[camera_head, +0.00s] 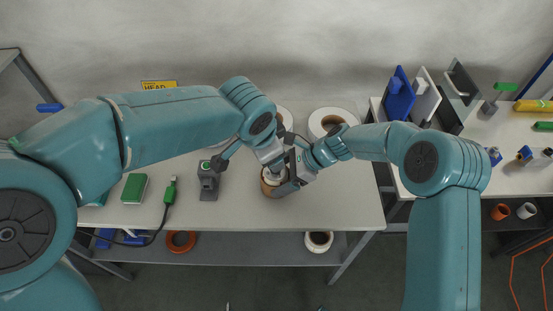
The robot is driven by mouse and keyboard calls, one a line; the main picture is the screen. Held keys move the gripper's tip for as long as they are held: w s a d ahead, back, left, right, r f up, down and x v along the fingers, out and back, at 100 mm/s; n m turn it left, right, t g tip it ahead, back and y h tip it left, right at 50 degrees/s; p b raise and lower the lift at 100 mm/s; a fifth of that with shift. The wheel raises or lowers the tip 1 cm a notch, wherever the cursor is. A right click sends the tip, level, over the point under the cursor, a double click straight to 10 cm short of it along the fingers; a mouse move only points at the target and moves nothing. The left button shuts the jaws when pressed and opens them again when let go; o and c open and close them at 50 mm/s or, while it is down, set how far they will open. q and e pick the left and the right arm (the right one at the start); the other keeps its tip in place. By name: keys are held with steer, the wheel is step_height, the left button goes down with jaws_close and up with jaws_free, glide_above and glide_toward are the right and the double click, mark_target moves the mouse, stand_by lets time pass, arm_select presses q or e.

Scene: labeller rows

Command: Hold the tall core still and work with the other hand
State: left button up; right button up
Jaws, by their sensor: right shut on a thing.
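The tall core (268,189), a brown cylinder with a pale top, stands on the grey table near its front middle. My right gripper (288,181) comes in from the right and is shut on the core near its top. My left arm reaches over from the left, and its gripper (265,152) is just above and behind the core. The left fingers overlap the right wrist in the picture, so their opening cannot be made out. The two grippers hide much of the core's upper part.
A white roll (326,114) lies behind on the table (340,200). A grey device (208,183), a green box (134,188) and a green-ended cable (169,191) are to the left. Rolls lie on the lower shelf. A second table (510,180) at right holds blue and white plates. The table's front right is clear.

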arm_select(q)
steer(key=shift+s+a+r, duration=0.1)
steer(key=shift+s+r, duration=0.05)
steer(key=shift+r, duration=0.3)
arm_select(e)
steer(key=o, duration=1.3)
steer(key=shift+r, duration=0.1)
steer(key=v, duration=1.2)
arm_select(q)
steer(key=shift+s, duration=0.1)
arm_select(e)
steer(key=shift+s, duration=0.1)
